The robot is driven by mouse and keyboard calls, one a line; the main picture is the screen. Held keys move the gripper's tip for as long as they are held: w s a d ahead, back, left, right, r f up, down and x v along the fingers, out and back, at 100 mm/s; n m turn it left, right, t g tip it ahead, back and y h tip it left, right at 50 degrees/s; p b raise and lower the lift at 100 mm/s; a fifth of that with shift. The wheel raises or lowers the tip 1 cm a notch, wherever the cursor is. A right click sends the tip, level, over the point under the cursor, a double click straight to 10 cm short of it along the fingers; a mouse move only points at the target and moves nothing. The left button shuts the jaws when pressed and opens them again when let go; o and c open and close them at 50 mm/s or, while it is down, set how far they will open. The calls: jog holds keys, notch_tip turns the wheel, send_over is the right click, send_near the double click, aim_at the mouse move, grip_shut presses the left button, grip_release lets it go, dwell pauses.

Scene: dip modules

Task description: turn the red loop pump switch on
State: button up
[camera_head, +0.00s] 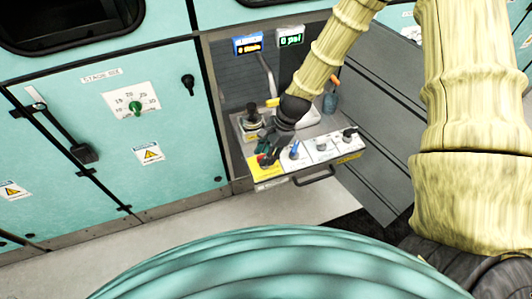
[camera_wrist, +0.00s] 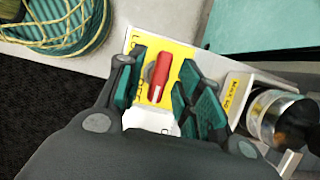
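The red switch handle (camera_wrist: 159,78) stands on a yellow label plate (camera_wrist: 178,55) in the wrist view; the label's lettering is partly covered. My gripper (camera_wrist: 160,85) is open, with one teal-padded finger on each side of the red handle. Gaps seem to show between the handle and both fingers; I cannot tell whether either touches it. In the head view my gripper (camera_head: 267,150) is over the left end of the pull-out switch panel (camera_head: 270,184), and only a little red of the switch (camera_head: 263,160) shows beneath it.
A blue-handled switch (camera_head: 294,150), a grey knob (camera_head: 321,144) and a black-handled switch (camera_head: 349,133) stand to the right on the panel. A metal cylinder (camera_wrist: 275,115) stands near my right finger in the wrist view. Teal cabinet doors (camera_head: 110,125) lie left; two small displays (camera_head: 290,38) hang above.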

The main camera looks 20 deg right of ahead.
grip_shut()
jog(key=shift+n, duration=0.4)
jog(key=n, duration=0.1)
jog(key=n+g+p, duration=0.1)
jog(key=n, duration=0.1)
jog(key=shift+w+n+g+h+p, duration=0.15)
jog(key=shift+n+g+h+p, duration=0.15)
jog(key=n+g+h, duration=0.1)
jog(key=n, duration=0.3)
jog(key=shift+w+n+p, duration=0.1)
jog(key=shift+n+p, duration=0.2)
jog(key=shift+p, duration=0.1)
jog(key=n+g+h, duration=0.1)
jog(key=n, duration=0.3)
jog(key=shift+a+n, duration=0.15)
jog(key=shift+n, duration=0.15)
jog(key=shift+a+n+g+h, duration=0.1)
jog(key=shift+n+g+h, duration=0.1)
jog(key=shift+n+h, duration=0.6)
jog(key=shift+n+g+h, duration=0.2)
jog(key=shift+n+h, duration=0.1)
jog(key=shift+n, duration=1)
